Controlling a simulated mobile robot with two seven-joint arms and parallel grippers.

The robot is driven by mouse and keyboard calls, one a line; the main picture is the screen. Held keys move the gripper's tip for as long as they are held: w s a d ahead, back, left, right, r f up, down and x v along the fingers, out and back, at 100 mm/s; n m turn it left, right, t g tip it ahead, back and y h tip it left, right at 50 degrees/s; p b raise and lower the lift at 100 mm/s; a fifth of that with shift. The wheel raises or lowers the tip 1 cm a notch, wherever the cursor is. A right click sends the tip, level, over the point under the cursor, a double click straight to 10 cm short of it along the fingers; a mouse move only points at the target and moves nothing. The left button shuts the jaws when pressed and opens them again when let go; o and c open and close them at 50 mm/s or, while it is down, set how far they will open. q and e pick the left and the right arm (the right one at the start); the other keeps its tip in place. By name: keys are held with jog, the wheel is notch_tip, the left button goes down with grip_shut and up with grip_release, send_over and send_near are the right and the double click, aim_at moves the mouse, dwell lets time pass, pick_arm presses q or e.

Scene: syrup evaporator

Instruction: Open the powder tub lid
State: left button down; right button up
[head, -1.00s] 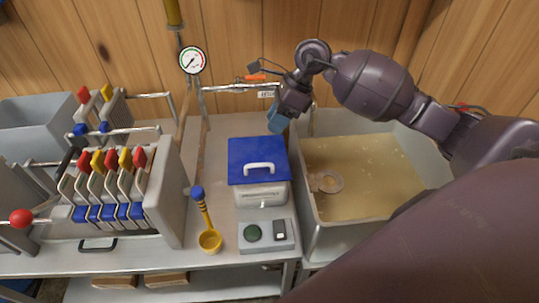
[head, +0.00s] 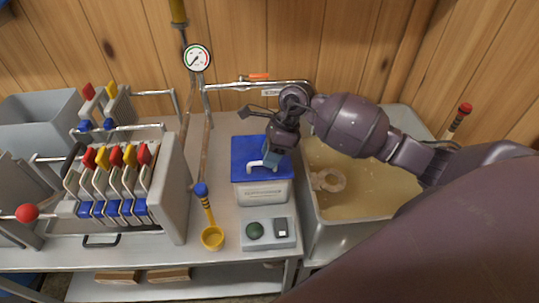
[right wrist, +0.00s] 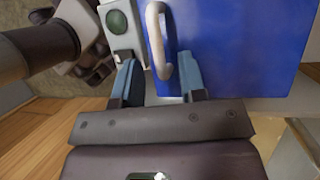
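The powder tub (head: 263,193) is a white box on the bench with a blue lid (head: 247,149) lying shut on top. The lid also fills the upper right of the right wrist view (right wrist: 240,45). A light loop handle (head: 255,165) stands on the lid. My right gripper (head: 272,158) is over the lid, close to the handle. In the right wrist view its two blue fingers (right wrist: 160,75) are apart, with the handle (right wrist: 155,30) lying between and ahead of them. I cannot tell whether they touch it. My left gripper is not in view.
A grey control box (head: 268,233) and a yellow scoop (head: 211,236) are in front and to the left of the tub. A filter press (head: 168,190) stands left. A syrup pan (head: 370,195) is right. A pipe with an orange-handled valve (head: 256,76) runs behind.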

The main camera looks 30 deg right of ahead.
jog(key=shift+a+f, duration=0.15)
jog(key=shift+f, duration=0.15)
jog(key=shift+c, duration=0.2)
grip_shut()
jog(key=shift+w+r, duration=0.1)
